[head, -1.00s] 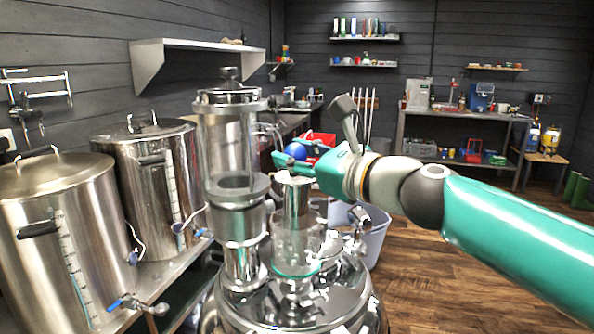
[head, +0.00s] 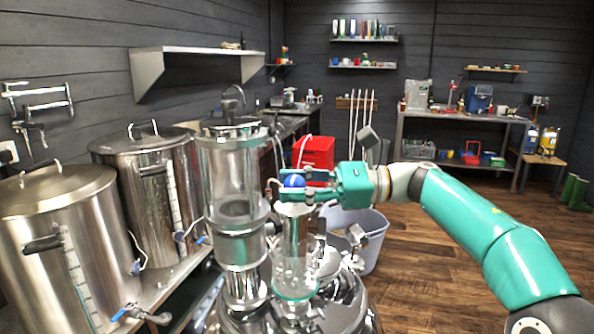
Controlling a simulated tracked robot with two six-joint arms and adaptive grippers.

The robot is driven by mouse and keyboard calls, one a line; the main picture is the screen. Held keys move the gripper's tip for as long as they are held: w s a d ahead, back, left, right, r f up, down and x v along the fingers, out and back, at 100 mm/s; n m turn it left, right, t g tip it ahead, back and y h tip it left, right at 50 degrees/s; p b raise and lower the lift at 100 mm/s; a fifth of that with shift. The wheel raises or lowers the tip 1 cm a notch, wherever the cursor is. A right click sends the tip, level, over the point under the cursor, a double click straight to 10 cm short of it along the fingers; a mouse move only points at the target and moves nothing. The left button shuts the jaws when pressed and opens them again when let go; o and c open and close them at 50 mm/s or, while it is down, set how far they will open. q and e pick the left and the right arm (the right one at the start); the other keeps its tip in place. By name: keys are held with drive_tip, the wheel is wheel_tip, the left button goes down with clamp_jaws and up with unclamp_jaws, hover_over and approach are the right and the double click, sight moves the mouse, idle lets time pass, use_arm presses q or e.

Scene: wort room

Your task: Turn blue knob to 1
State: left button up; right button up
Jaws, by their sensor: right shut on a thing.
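The blue knob (head: 294,181) is a small blue ball at the top of the smaller glass-and-steel column (head: 293,245) of the still. My right gripper (head: 291,190) comes in from the right and is shut on the blue knob, with a finger on its near side and one on its far side. The fingers hide part of the knob, and no number marking can be read. My left gripper is not in view.
A taller glass cylinder (head: 232,178) stands just left of the knob. Two steel kettles (head: 150,195) stand further left. A red crate (head: 318,153) and a grey tub (head: 347,219) lie behind. The wooden floor at right is clear.

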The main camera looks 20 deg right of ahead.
drive_tip(key=shift+r+n+g+p, duration=0.1)
drive_tip(key=shift+n+g+p, duration=0.3)
drive_tip(key=shift+g, duration=0.1)
drive_tip(key=o, duration=1.2)
drive_tip(key=shift+a, duration=0.1)
drive_tip(key=v, duration=1.2)
drive_tip(key=shift+w+f, duration=0.1)
drive_tip(key=shift+f, duration=0.2)
